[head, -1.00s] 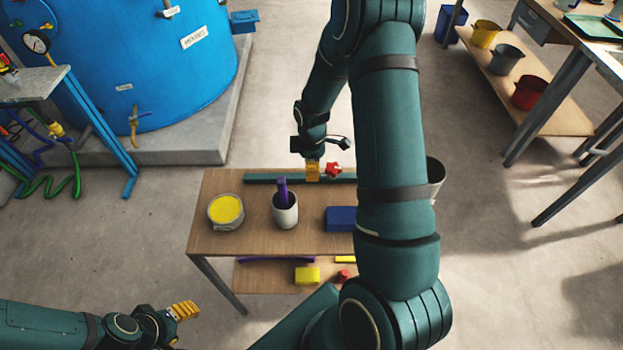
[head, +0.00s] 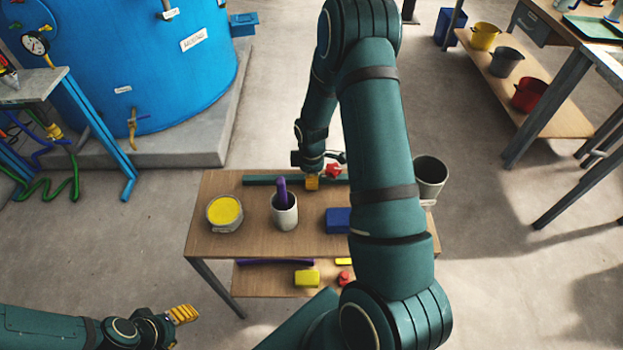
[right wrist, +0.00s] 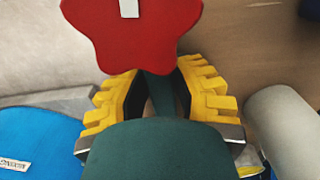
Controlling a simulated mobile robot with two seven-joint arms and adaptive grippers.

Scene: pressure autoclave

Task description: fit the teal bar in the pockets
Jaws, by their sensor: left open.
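The teal bar (head: 262,180) lies along the far edge of the small wooden table in the head view, partly hidden behind my right arm. My right gripper (head: 312,184) points down over the bar. In the right wrist view its yellow fingers (right wrist: 163,92) stand apart on either side of the bar (right wrist: 164,88), with a gap visible beside it. A red star-shaped piece (head: 333,171) is beside the gripper, over the bar. It looms large in the right wrist view (right wrist: 135,35). My left gripper (head: 184,314) is open and empty at lower left, away from the table. I cannot make out the pockets.
On the wooden table (head: 230,242) stand a yellow-topped round container (head: 224,211), a pale cup (head: 285,215) holding a purple piece, and a blue block (head: 338,220). A grey bucket (head: 431,175) is at its right end. The lower shelf holds a yellow block (head: 306,278). A blue tank (head: 140,70) stands behind.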

